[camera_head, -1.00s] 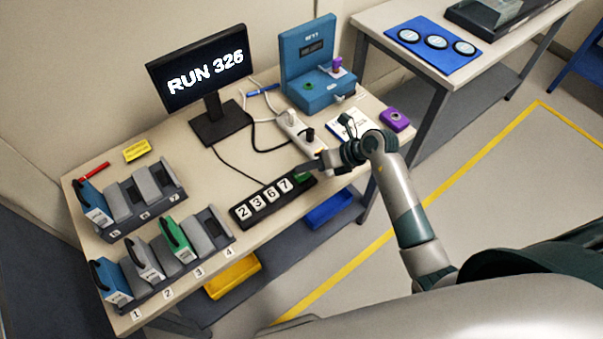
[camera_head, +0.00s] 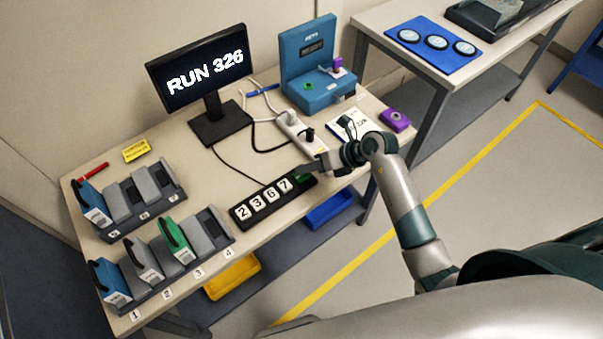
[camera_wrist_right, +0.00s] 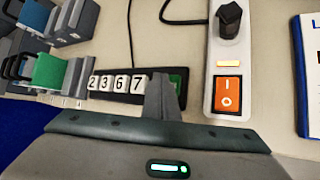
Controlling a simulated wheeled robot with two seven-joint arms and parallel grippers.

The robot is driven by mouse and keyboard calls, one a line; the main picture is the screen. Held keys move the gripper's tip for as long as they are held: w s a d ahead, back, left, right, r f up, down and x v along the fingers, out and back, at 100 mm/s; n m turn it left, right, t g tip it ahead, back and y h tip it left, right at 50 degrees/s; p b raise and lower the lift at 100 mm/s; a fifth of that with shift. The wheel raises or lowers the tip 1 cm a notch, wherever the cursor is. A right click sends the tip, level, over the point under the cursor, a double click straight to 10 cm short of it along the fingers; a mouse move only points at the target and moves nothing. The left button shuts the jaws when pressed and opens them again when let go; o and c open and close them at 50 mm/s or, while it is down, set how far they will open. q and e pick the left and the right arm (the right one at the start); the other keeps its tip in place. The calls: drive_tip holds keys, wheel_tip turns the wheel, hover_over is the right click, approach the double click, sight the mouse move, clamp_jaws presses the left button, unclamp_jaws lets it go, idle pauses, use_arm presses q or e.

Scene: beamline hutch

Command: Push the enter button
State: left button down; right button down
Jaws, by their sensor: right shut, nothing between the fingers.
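The keypad (camera_head: 250,218) is a black bar on the front edge of the bench with white keys 2, 3, 6, 7 and a green button (camera_head: 304,178) at its right end. My right gripper (camera_head: 305,171) is shut and empty, its tips over the green end of the bar. In the right wrist view the shut fingers (camera_wrist_right: 162,94) stand beside the 7 key and partly cover the green button (camera_wrist_right: 174,82). Its label is hidden, and I cannot tell whether the tips touch it. My left gripper is out of view.
A white power strip (camera_wrist_right: 212,60) with an orange switch (camera_wrist_right: 228,94) lies just right of the fingers. A monitor (camera_head: 200,70) reading RUN 326 stands behind. Slotted racks with blue, grey and green modules (camera_head: 173,238) fill the left. A blue device (camera_head: 310,92) stands at the back.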

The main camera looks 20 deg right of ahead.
sight(306, 176)
drive_tip(key=shift+f, duration=0.25)
idle(0.6)
drive_tip(key=shift+r+p, duration=0.7)
drive_tip(key=shift+r, duration=0.15)
wheel_tip(306, 176, up, 5)
drive_tip(key=p, duration=0.4)
idle(1.0)
